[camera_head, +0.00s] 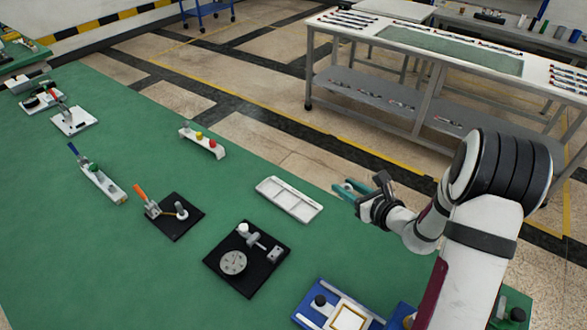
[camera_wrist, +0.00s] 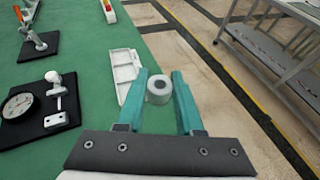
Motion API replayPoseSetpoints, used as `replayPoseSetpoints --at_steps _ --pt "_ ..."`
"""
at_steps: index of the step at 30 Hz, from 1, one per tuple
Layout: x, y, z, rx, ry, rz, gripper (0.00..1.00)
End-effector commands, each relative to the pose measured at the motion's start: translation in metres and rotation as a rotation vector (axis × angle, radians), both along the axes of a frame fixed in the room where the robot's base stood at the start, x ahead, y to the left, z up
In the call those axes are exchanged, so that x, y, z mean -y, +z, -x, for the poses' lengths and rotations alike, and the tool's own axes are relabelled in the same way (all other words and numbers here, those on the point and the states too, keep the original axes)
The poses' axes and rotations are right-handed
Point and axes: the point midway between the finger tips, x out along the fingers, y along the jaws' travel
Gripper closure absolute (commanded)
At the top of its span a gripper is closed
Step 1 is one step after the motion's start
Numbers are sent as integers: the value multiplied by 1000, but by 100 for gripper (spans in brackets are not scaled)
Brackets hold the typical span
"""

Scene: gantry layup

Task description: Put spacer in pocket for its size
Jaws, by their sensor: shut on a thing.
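My gripper (camera_head: 347,190) has teal fingers. In the wrist view my gripper (camera_wrist: 159,92) is shut on a light grey round spacer (camera_wrist: 159,97) with a dark central hole, held near the fingertips. The spacer cannot be made out in the head view. A white tray with shallow pockets (camera_head: 289,199) lies on the green table, left of my gripper. The tray (camera_wrist: 125,68) also shows in the wrist view, left of the fingers and partly hidden by the left one. My gripper is apart from the tray, near the table's edge.
A black plate with a dial gauge (camera_head: 233,262) stands in front of the tray. A toggle clamp on a black plate (camera_head: 175,215) and a white block with coloured knobs (camera_head: 203,140) stand further left. A blue fixture (camera_head: 335,308) is at the front. Open floor lies beyond the table.

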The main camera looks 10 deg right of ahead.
Motion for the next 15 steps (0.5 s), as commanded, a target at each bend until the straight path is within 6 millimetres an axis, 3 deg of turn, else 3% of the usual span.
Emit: replayPoseSetpoints --at_steps 4,12,15 --pt "1 -24 -2 -1 -20 0 100" --pt "-66 -72 -45 -1 -17 2 100" --pt "-82 -84 -56 -1 -19 3 100"
